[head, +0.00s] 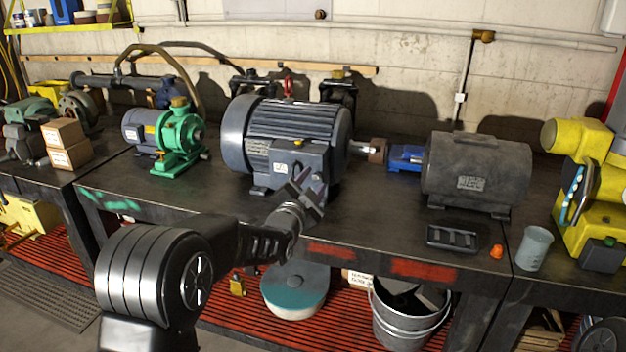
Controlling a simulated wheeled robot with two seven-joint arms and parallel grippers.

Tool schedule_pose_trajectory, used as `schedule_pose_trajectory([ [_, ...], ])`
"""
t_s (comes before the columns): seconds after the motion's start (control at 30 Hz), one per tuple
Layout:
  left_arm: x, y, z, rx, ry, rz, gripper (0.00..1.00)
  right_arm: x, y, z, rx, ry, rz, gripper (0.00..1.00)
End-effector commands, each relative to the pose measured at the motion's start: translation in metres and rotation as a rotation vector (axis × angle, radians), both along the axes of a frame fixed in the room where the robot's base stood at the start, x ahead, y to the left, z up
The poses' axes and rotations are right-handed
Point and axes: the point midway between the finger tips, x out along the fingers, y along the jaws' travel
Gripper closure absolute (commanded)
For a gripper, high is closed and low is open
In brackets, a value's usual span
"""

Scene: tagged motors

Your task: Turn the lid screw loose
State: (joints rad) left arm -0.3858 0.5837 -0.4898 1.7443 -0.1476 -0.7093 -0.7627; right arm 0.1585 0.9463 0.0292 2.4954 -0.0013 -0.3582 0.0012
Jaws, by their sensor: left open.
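The large dark blue-grey motor (290,117) stands on the workbench in the middle. A terminal box (284,165) with a small white tag sits on its front side, and a small yellow piece shows on top of the box. I cannot make out a lid screw; it is too small or hidden behind my gripper. My left gripper (309,190) is open at the lower right front of the terminal box and covers part of it. I cannot tell whether it touches the box. My right gripper is not in view.
A green pump with a small motor (179,135) stands left, and a dark grey motor (475,172) stands right. The bench front between the motors is clear.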

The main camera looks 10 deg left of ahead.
Motion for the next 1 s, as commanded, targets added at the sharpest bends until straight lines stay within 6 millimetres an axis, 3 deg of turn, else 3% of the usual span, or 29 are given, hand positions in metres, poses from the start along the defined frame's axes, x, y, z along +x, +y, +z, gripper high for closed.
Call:
schedule_pose_trajectory([
  [0.33,0.0062,-0.0005,-0.0004,-0.001,0.0,0.0,0.59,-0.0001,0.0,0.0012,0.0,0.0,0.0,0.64],
  [0.83,0.006,-0.0005,-0.0002,-0.001,0.0,0.0,0.99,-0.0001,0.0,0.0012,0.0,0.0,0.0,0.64],
  [1.0,0.006,-0.0005,-0.0002,-0.001,0.0,0.0,1.0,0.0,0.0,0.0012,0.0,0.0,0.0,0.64],
])
